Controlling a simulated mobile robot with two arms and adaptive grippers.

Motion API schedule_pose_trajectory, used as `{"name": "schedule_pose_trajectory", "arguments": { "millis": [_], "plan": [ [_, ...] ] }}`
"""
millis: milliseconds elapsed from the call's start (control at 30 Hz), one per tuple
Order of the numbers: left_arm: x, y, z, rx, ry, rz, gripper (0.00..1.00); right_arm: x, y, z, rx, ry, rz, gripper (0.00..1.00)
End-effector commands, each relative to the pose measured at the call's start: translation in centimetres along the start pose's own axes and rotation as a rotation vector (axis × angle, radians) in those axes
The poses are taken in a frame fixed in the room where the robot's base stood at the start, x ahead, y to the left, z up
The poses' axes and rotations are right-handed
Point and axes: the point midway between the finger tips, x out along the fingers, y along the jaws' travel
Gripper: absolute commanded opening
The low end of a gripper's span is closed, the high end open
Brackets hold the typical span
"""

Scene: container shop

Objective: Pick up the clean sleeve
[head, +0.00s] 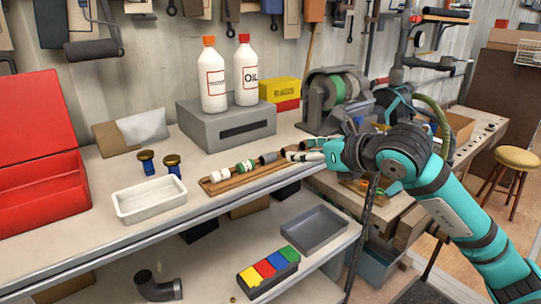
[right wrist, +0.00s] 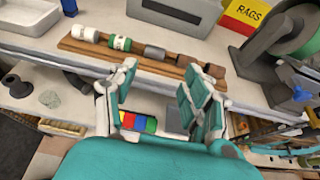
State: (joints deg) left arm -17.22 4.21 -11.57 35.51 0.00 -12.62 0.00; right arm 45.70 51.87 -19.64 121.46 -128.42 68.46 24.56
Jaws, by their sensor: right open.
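A wooden rack (head: 232,184) on the bench holds a row of short cylinders. A white one (head: 220,174) and a white one with a green band (head: 245,166) lie at its left, then a grey one (head: 268,158). In the right wrist view, the grey one (right wrist: 153,52) is followed by two brownish, rusty-looking pieces (right wrist: 187,60). None carries a readable label, so I cannot tell surely which is the clean sleeve. My right gripper (head: 297,155) is open and empty at the rack's right end. In the right wrist view its fingers (right wrist: 158,88) are apart, nearer the camera than the rack. My left gripper is out of view.
A white tray (head: 150,207) and two blue-and-brass pieces (head: 147,162) stand left of the rack. Behind it is a grey box (head: 226,136) bearing two bottles. A grinder (head: 335,100) stands at right. The lower shelf holds a grey tray (head: 309,236) and coloured blocks (head: 267,272).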

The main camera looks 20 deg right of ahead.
Motion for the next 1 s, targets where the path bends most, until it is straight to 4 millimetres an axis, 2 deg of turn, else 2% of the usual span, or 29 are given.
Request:
{"name": "schedule_pose_trajectory", "arguments": {
  "millis": [33, 300, 533, 767, 900, 1000],
  "plan": [
    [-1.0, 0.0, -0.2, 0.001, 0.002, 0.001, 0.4, 1.0, 0.1, 0.5, 0.004, 0.002, 0.004, 0.5],
    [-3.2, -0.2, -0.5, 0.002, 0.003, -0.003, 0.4, 6.3, 0.1, 0.3, 0.001, 0.003, 0.003, 0.5],
    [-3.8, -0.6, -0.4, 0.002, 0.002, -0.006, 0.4, 8.0, 0.1, 0.1, -0.001, 0.002, 0.002, 0.5],
    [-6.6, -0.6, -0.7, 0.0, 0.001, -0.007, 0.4, 10.9, 0.5, 0.0, 0.0, 0.004, 0.003, 0.5],
    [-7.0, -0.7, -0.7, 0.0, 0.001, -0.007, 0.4, 12.5, 0.4, -0.2, -0.001, 0.003, 0.002, 0.5],
    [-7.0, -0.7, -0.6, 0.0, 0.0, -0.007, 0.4, 12.9, 0.4, -0.4, -0.002, 0.002, 0.002, 0.5]
  ]
}}
